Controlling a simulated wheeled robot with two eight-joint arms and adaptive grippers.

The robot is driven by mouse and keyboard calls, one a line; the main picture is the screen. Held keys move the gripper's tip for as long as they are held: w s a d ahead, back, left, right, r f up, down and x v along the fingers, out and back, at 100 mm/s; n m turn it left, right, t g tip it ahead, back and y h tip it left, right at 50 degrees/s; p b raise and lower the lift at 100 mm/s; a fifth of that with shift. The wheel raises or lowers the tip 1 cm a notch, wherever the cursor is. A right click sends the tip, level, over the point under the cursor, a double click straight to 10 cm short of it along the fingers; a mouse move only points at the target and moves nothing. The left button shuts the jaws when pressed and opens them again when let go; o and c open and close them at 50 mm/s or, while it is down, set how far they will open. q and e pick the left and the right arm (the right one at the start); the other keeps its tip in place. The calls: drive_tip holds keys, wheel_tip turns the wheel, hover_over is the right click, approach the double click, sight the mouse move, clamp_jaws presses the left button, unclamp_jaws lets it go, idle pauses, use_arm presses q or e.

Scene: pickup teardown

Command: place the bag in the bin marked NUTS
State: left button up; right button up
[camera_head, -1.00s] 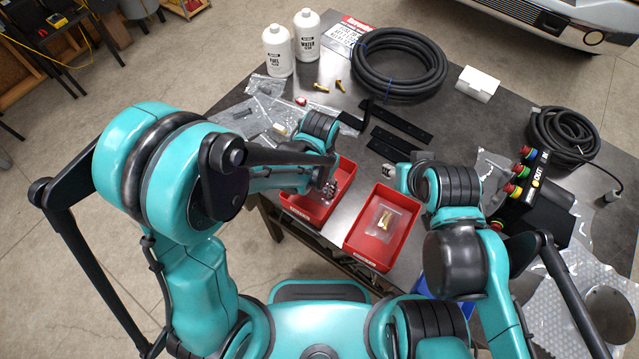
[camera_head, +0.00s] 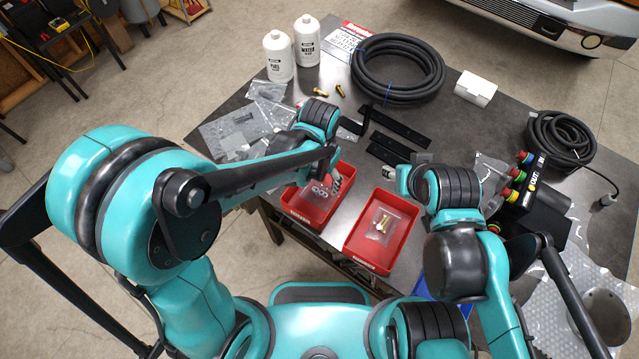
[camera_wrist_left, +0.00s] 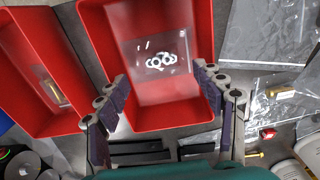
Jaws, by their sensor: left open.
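A clear bag of silver nuts (camera_wrist_left: 158,62) lies in the left red bin (camera_head: 295,212). The bag also shows in the head view (camera_head: 320,189). My left gripper (camera_wrist_left: 160,100) is open and empty above this bin, with its fingers apart and the bag visible between and beyond them. The bin's front carries a small label too small to read. The right red bin (camera_head: 353,255) holds a clear bag of brass-coloured pieces (camera_head: 382,222). My right gripper (camera_head: 393,172) is beyond the right bin; its jaws are not clear.
Clear bags (camera_head: 235,130) lie on the table left of the bins. White bottles (camera_head: 278,57), a coiled black hose (camera_head: 398,68) and flat black bars (camera_head: 400,128) are farther back. A button box (camera_head: 525,190) stands at right. A blue bin is mostly hidden by my right arm.

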sight(319, 191)
use_arm(q)
wheel_tip(319, 191, up, 7)
drive_tip(key=p, duration=0.1)
drive_tip(key=s+a+r+n+t, duration=0.2)
drive_tip(key=a+r+n+t, duration=0.1)
drive_tip(key=a, duration=0.6)
drive_tip(key=s+a+r+n+t, duration=0.3)
drive_tip(key=a+r+t, duration=0.1)
drive_tip(key=a, duration=0.5)
drive_tip(key=shift+r, duration=0.4)
drive_tip(key=shift+d+f, duration=0.1)
wheel_tip(319, 191, down, 12)
drive_tip(key=b, duration=1.1)
drive_tip(key=shift+r, duration=0.25)
